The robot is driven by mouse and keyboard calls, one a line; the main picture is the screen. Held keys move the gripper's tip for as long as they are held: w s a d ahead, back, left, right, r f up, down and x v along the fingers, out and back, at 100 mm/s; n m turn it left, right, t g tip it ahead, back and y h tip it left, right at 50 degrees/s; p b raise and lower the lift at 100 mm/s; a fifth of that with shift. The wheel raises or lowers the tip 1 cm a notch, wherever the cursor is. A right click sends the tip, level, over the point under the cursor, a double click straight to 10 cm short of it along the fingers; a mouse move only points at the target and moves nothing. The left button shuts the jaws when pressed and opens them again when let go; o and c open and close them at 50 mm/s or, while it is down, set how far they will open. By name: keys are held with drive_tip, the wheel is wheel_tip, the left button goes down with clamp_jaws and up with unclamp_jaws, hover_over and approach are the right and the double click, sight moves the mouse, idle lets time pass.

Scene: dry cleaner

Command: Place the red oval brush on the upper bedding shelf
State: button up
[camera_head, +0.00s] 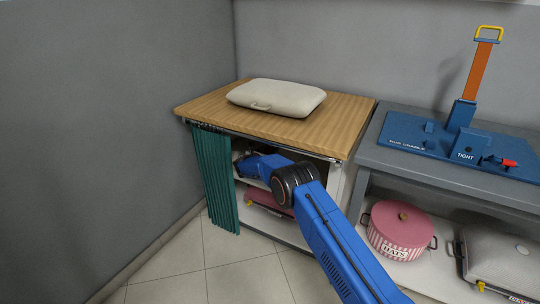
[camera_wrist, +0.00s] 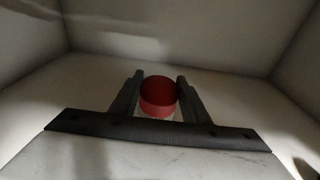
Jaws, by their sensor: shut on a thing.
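My gripper (camera_wrist: 159,84) is shut on the red oval brush (camera_wrist: 158,98), whose rounded red top shows between the two dark fingers in the wrist view. Pale walls and a pale floor surround it there; this is the inside of the upper bedding shelf (camera_wrist: 235,105). I cannot tell whether the brush touches the shelf floor. In the head view, my blue arm reaches into the upper compartment of the wooden-topped cabinet (camera_head: 340,118), above its shelf board (camera_head: 253,182). The brush is hidden in that view.
A teal curtain (camera_head: 215,180) hangs at the cabinet's left front. A pale bedding case (camera_head: 275,97) lies on top. A reddish item (camera_head: 265,197) is on the lower shelf. To the right stand a blue device (camera_head: 455,145), a pink pot (camera_head: 400,230) and a grey case (camera_head: 500,260).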

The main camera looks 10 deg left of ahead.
drive_tip(key=shift+f, duration=1.3)
drive_tip(key=shift+f, duration=0.15)
drive_tip(key=o, duration=1.2)
drive_tip(key=shift+s, duration=0.15)
drive_tip(key=shift+v, duration=3.6)
